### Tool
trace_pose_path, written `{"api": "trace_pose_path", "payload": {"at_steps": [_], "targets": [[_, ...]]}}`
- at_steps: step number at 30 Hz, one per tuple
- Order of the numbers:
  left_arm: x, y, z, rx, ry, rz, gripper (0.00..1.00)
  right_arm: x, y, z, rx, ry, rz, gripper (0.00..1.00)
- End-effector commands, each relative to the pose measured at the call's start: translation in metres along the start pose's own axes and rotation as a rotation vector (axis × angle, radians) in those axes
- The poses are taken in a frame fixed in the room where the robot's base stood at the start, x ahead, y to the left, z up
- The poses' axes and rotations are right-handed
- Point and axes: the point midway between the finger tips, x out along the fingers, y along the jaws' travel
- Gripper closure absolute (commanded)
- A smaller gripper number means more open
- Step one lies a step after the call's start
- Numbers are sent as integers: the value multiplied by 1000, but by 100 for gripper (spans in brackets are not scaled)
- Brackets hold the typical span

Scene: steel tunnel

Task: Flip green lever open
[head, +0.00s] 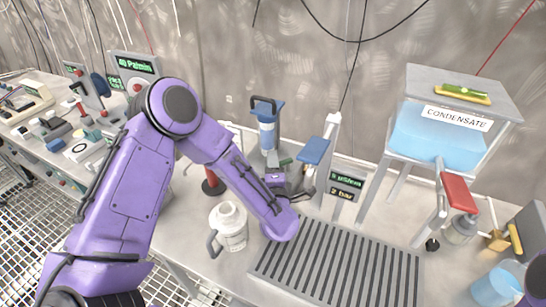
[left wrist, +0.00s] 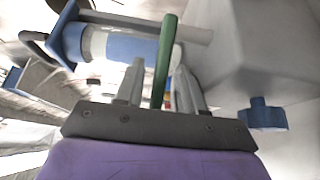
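The green lever (left wrist: 164,60) shows in the left wrist view as a slim upright green bar. It stands between the two fingers of my left gripper (left wrist: 158,82), which are apart on either side of it. Narrow gaps seem to show beside the bar, so I cannot tell of any contact. In the head view, my left gripper (head: 284,172) is by the blue-and-clear cylinder unit at the wall, and a small green piece (head: 286,162) shows at its tip. The lever's base is hidden. My right gripper is not in view.
The blue-capped cylinder unit (head: 267,130) stands behind my gripper. A blue-handled post (head: 315,150) and a display (head: 346,184) are to its right. A white jug (head: 230,228) and a slotted grate (head: 335,262) are in front. The CONDENSATE tank (head: 440,135) stands at right.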

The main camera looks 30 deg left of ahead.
Motion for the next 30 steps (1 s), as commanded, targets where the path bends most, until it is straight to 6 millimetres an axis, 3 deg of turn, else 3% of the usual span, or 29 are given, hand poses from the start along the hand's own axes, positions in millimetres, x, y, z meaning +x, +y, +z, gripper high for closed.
{"api": "trace_pose_path", "payload": {"at_steps": [4,11,12,15,30], "targets": [[13,0,0,0,-1,-1,62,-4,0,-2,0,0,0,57],[14,0,1,1,-3,0,62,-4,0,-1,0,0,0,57],[14,0,1,1,-3,0,68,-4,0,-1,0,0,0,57],[14,0,1,1,-3,0,100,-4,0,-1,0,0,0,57],[7,-1,2,1,136,-1,100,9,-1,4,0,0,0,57]]}}
